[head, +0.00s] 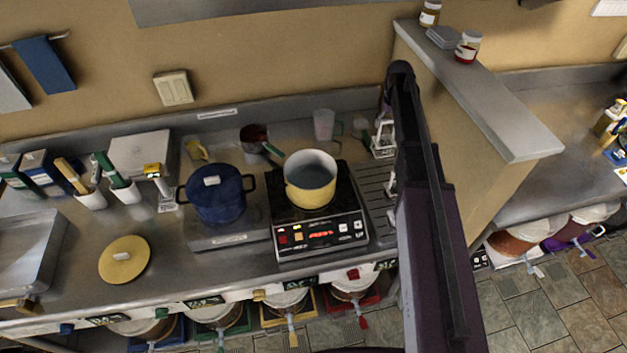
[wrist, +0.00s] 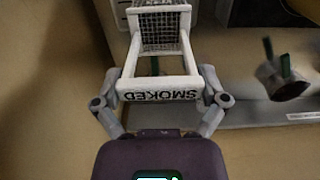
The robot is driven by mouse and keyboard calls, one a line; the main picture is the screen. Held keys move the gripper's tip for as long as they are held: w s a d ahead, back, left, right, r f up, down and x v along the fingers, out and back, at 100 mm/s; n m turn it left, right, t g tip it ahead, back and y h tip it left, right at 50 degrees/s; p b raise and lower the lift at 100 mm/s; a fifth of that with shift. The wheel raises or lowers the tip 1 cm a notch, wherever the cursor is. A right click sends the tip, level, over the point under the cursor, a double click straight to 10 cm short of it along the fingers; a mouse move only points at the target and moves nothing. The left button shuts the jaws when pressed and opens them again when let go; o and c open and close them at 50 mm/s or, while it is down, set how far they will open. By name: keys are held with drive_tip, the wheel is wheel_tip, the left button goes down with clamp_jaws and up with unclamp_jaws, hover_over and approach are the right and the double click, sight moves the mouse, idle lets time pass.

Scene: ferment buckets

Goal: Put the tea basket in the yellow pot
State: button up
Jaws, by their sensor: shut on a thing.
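The yellow pot (head: 311,197) stands upright and uncovered on a black hot plate (head: 321,232) with a lit red display. Its inside looks grey-blue. In the wrist view, my gripper (wrist: 160,90) is shut on the white frame of a wire-mesh tea basket (wrist: 158,20), with a finger on each side. The frame carries the word SMOKED, upside down in this view. In the head view, a white frame (head: 384,138) shows beside my arm, right of and behind the pot, and appears to be this basket. My gripper is mostly hidden there.
A blue lidded pot (head: 217,200) stands left of the hot plate. A saucepan (head: 254,139) and a clear cup (head: 324,124) are behind. A yellow lid (head: 124,262) lies at the front left. A raised partition (head: 480,92) bounds the right side.

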wheel_tip(320, 180, up, 14)
drive_tip(key=s+d+p, duration=0.1)
drive_tip(key=s+p, duration=0.1)
drive_tip(key=p, duration=1)
drive_tip(key=shift+d+f, duration=0.2)
drive_tip(key=shift+f, duration=0.05)
drive_tip(key=shift+s, duration=0.1)
